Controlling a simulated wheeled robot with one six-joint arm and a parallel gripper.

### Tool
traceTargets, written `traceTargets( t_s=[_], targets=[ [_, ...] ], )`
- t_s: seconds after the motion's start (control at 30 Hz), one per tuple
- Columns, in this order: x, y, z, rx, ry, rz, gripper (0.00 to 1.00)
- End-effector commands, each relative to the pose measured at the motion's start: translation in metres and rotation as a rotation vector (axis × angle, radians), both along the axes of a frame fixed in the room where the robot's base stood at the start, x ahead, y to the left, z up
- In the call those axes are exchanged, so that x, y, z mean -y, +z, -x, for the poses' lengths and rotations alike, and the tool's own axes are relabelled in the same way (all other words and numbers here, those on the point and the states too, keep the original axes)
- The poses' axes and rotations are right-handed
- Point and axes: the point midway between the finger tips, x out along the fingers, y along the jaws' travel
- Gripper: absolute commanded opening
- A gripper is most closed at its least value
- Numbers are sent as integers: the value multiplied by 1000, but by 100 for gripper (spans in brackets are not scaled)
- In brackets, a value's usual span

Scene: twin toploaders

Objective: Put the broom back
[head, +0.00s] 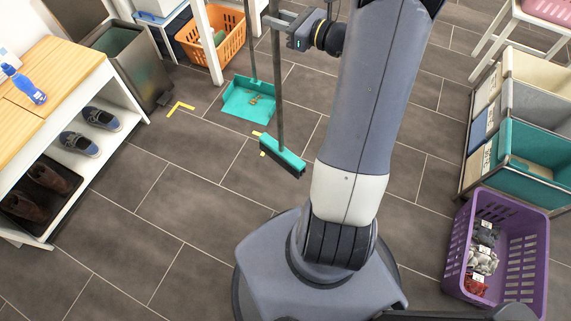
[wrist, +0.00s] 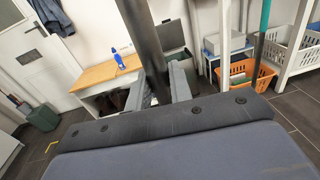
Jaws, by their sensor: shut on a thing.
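The broom has a dark grey handle and a teal head with dark bristles (head: 283,157). My gripper (head: 274,23) is shut on the upper part of the handle, at the top of the head view. In the wrist view the handle (wrist: 146,45) stands between my two jaws (wrist: 160,88), leaning slightly. The broom head is at or just above the tiled floor; I cannot tell whether it touches. Yellow marks (head: 258,134) show on the floor beside the broom head, partly covered by it. The top end of the handle is out of view.
A teal dustpan (head: 235,104) with small debris lies behind the broom. A shoe bench (head: 92,90) and grey bin (head: 140,75) stand left. An orange basket (head: 226,45) is at the back. A purple basket (head: 457,240) and sorting bins (head: 520,150) stand right. Left-front floor is clear.

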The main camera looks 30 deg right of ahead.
Motion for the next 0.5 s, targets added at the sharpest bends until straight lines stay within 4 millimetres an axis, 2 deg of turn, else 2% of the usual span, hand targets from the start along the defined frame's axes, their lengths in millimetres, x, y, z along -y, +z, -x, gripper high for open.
traceTargets(
  t_s=[0.03,0.1,0.5],
  targets=[
    [3,-12,1,7,-12,2,0],
    [8,-18,3,8,-28,-1,0],
    [23,-32,10,14,-86,-10,0]
  ],
)
